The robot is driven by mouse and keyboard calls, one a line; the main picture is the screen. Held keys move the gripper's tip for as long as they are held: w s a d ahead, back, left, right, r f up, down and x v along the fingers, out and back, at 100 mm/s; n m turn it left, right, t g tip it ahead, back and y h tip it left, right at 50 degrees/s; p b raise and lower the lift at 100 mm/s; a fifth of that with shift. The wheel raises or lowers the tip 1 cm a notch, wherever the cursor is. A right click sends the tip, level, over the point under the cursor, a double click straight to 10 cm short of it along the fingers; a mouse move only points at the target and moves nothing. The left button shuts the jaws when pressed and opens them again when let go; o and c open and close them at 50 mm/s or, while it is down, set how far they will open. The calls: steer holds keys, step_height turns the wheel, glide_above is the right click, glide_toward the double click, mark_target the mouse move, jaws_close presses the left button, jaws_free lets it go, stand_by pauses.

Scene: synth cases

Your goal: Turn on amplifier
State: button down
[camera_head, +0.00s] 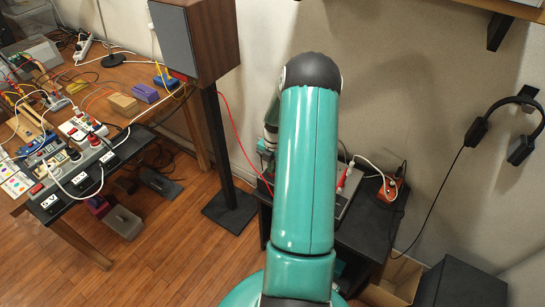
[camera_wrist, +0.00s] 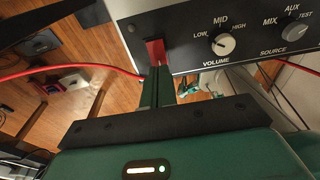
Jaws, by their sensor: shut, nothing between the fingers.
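The amplifier (camera_wrist: 185,18) shows its dark front panel in the wrist view. My gripper (camera_wrist: 158,75) is shut and empty. Its fingertips are right at the red switch, overlapping its lower edge in the picture; I cannot tell whether they touch it. In the head view, my teal arm hides most of the amplifier (camera_head: 348,200) and the gripper.
A black stand (camera_head: 369,222) carries the amplifier, with a red outlet box (camera_head: 390,189) and cables beside it. A red cable (camera_wrist: 75,68) runs left of my gripper. A speaker (camera_head: 205,40) stands left; headphones (camera_head: 508,125) hang right. A cluttered bench (camera_head: 130,70) is far left.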

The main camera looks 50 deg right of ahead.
steer(key=shift+f, duration=0.6)
steer(key=shift+a, duration=0.1)
steer(key=shift+a+f, duration=0.1)
steer(key=shift+f, duration=0.15)
steer(key=shift+d+r, duration=0.1)
steer(key=shift+d, duration=0.7)
steer(key=shift+r, duration=0.15)
steer(key=shift+r, duration=0.1)
step_height(320, 180, up, 14)
steer(key=d, duration=0.1)
steer(key=shift+w+d+f, duration=0.15)
steer(key=shift+d+f, duration=0.1)
steer(key=shift+d, duration=0.15)
